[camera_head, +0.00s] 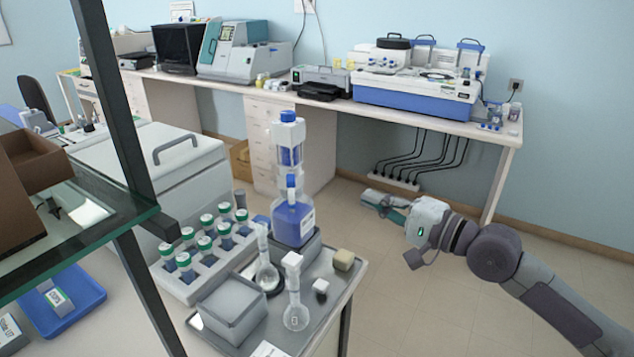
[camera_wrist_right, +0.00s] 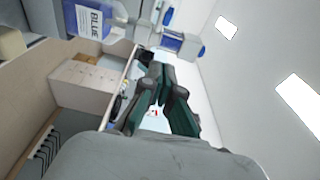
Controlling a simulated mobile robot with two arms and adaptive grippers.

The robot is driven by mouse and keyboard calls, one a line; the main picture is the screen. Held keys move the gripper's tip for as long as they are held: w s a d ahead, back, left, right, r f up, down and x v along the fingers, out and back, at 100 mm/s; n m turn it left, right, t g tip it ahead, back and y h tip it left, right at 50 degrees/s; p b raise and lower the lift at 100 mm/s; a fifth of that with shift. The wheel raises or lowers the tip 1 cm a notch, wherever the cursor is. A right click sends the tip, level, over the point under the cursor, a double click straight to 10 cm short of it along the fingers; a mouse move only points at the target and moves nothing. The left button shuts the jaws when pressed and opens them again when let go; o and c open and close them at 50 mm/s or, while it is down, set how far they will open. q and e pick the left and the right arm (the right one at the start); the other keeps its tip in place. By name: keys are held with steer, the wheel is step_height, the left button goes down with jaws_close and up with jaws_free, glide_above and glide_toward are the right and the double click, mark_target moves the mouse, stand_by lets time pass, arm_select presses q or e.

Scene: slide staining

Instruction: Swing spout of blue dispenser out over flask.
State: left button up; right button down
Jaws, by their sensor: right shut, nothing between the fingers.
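The blue dispenser (camera_head: 293,222) stands upright on a dark block on the grey tray, with a tall clear and blue pump head (camera_head: 289,150) on top. A small blue-capped part (camera_head: 291,181) shows in front of its neck; I cannot tell if this is the spout. In the right wrist view the bottle, labelled BLUE (camera_wrist_right: 88,20), is at the top left. One stoppered glass flask (camera_head: 267,276) stands just in front of the dispenser, another (camera_head: 296,316) nearer. My right gripper (camera_head: 372,200) is shut and empty, right of the dispenser and apart from it. My left gripper is out of view.
A rack (camera_head: 205,262) of green-capped vials stands left of the flasks. A glass shelf with a dark post (camera_head: 118,110) fills the left. Open floor lies right of the tray.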

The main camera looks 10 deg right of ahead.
mark_target(291, 185)
steer(key=w+a+p, duration=0.5)
steer(key=w+a, duration=0.3)
steer(key=a, duration=0.2)
steer(key=shift+w+p, duration=0.15)
steer(key=shift+p, duration=0.25)
steer(key=shift+a, duration=0.1)
